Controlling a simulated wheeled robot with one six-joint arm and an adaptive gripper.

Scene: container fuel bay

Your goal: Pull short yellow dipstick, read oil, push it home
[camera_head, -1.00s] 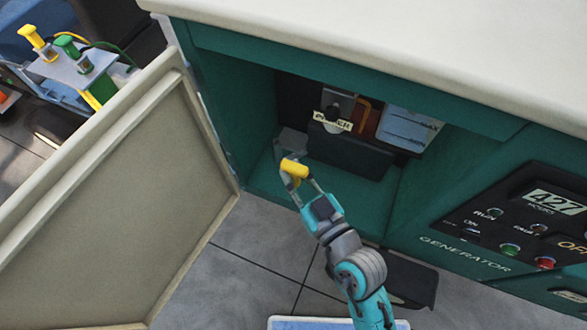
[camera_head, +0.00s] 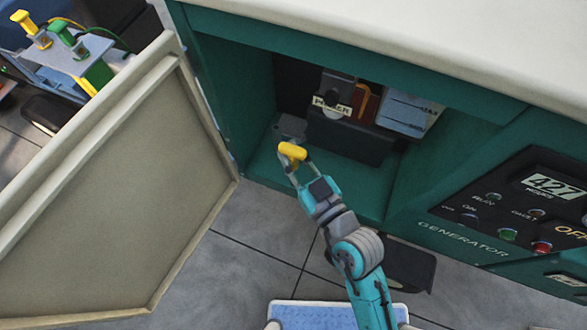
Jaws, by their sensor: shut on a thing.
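The yellow dipstick handle (camera_head: 292,151) shows at the mouth of the open generator compartment. My gripper (camera_head: 293,160) reaches up from below and is shut on this handle. The handle lies roughly crosswise between the two fingers. Any rod below the handle is hidden, so I cannot tell how far the dipstick is in or out, and no oil mark shows. A grey block (camera_head: 290,126) sits just behind the handle at the left of the dark engine part (camera_head: 345,141).
The beige door (camera_head: 110,190) stands open on the left. The green generator cabinet (camera_head: 400,225) has a control panel (camera_head: 530,205) at right. A blue-topped platform (camera_head: 310,316) lies on the floor below. A cart with yellow and green handles (camera_head: 70,50) stands at upper left.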

